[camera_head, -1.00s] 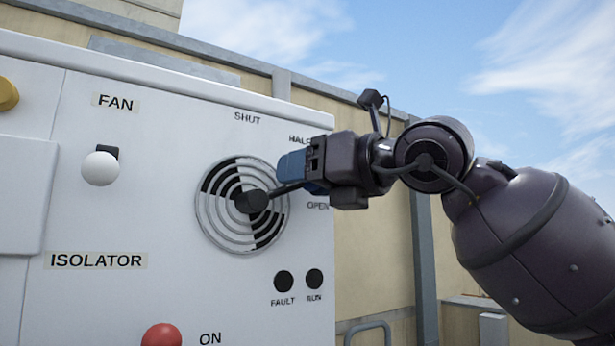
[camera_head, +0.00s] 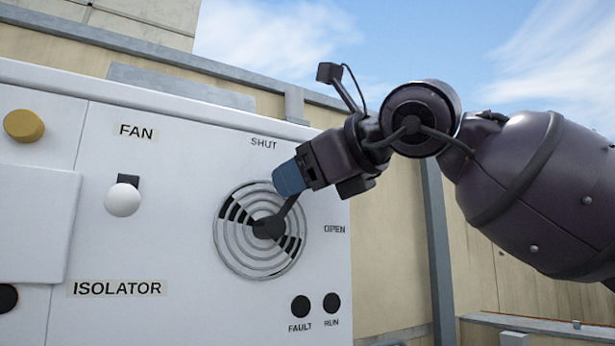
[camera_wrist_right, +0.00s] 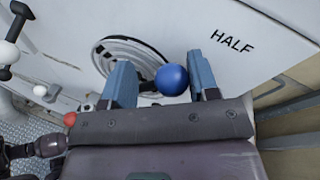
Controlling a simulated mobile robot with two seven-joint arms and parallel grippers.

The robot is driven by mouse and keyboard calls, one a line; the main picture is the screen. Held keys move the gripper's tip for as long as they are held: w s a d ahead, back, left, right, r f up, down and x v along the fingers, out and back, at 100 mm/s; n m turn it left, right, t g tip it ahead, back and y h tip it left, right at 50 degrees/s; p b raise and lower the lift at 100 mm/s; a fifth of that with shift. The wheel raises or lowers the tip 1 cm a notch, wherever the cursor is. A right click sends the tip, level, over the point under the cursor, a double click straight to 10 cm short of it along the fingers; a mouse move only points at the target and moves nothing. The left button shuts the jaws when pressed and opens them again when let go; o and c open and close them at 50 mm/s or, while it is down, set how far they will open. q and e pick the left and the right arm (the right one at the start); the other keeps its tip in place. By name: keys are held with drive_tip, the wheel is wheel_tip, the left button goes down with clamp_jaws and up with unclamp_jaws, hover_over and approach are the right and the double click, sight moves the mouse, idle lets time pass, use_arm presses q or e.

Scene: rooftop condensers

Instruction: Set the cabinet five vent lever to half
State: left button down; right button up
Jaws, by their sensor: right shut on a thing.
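The vent lever (camera_head: 283,214) is a dark arm on the hub of a round slotted vent (camera_head: 232,243) on the white cabinet. It points up and to the right, between the SHUT (camera_head: 264,142) and OPEN (camera_head: 334,229) labels. Its blue ball knob (camera_wrist_right: 172,80) shows in the right wrist view between the blue fingers. My right gripper (camera_head: 288,181) is shut on the lever's knob. The HALF label (camera_wrist_right: 232,40) shows in the right wrist view; in the head view my gripper hides it. The vent shows narrow black openings.
On the same panel are a white FAN knob (camera_head: 123,200), a yellow knob (camera_head: 24,126), and the FAULT (camera_head: 300,306) and RUN (camera_head: 332,302) indicators. A tan wall (camera_head: 385,270) with a grey post stands behind. Open air lies right of the cabinet.

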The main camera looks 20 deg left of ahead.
drive_tip(key=shift+a+f, duration=0.15)
drive_tip(key=shift+f, duration=0.3)
drive_tip(key=o, duration=1.3)
drive_tip(key=shift+w+d+r, duration=0.1)
drive_tip(key=shift+d, duration=0.1)
drive_tip(key=shift+a+r, duration=0.1)
drive_tip(key=shift+r, duration=0.05)
drive_tip(key=b+v, duration=0.1)
drive_tip(key=v, duration=0.9)
drive_tip(key=shift+s+d+b, duration=0.25)
drive_tip(key=shift+d+b, duration=0.1)
drive_tip(key=shift+b, duration=0.05)
